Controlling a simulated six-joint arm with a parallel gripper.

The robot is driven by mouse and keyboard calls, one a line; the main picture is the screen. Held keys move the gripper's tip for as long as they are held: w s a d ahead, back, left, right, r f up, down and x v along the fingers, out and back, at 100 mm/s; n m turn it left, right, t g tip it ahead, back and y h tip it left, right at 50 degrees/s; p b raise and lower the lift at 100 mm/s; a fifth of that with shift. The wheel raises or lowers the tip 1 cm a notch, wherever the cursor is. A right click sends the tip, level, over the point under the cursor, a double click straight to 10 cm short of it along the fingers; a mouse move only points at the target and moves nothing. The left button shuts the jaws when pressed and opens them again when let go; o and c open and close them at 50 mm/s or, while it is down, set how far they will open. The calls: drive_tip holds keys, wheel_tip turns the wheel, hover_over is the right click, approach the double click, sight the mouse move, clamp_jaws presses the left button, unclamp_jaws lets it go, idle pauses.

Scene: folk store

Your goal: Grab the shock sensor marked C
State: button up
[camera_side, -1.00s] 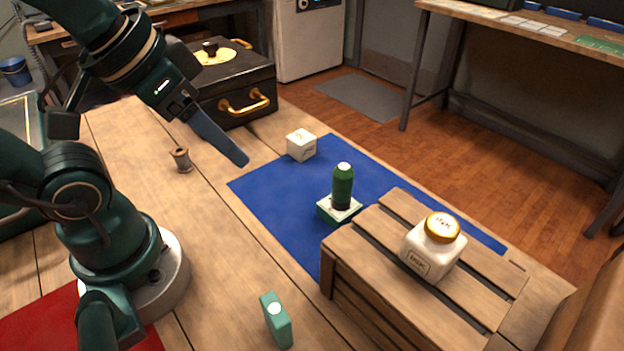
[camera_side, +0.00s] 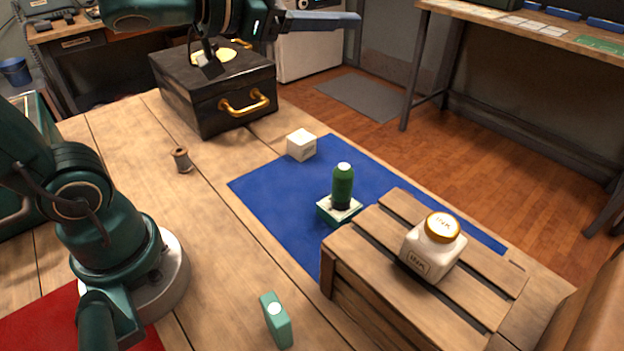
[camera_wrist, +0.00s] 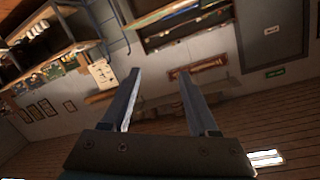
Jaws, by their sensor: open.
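I cannot read a letter C on any object, so I cannot tell which one is the marked shock sensor. A small teal block with a white round spot (camera_side: 279,325) stands on the table at the front. A green-and-white box (camera_side: 330,213) sits on the blue mat, with a green bottle (camera_side: 343,184) standing on it. A white cube (camera_side: 301,145) with faint marks sits at the mat's far edge. My gripper (camera_side: 358,20) is raised high, pointing right, well apart from these things. In the wrist view my gripper (camera_wrist: 160,74) is open and empty, facing the room.
A slatted wooden crate (camera_side: 350,265) at the front right bears a white jar with a gold lid (camera_side: 434,248). A black case with gold handles (camera_side: 205,100) stands at the back, below my gripper. A wooden spool (camera_side: 181,160) stands on the table. The mat's left part (camera_side: 265,195) is clear.

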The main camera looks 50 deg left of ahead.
drive_tip(key=s+d+f+m+g+h, duration=0.1)
drive_tip(key=d+f+m+g+h, duration=0.1)
drive_tip(key=d+m+h, duration=0.4)
drive_tip(key=m+g+h, duration=0.6)
drive_tip(key=m+g, duration=0.1)
drive_tip(key=g, duration=1)
hover_over(286, 334)
drive_tip(key=a, duration=0.4)
wheel_tip(286, 334, down, 8)
drive_tip(key=shift+t, duration=0.3)
drive_tip(key=f, duration=1.6)
drive_tip(key=shift+w+f, duration=0.2)
drive_tip(key=shift+w, duration=0.1)
drive_tip(key=shift+d+f, duration=0.25)
drive_tip(key=shift+x, duration=2.25)
clamp_jaws()
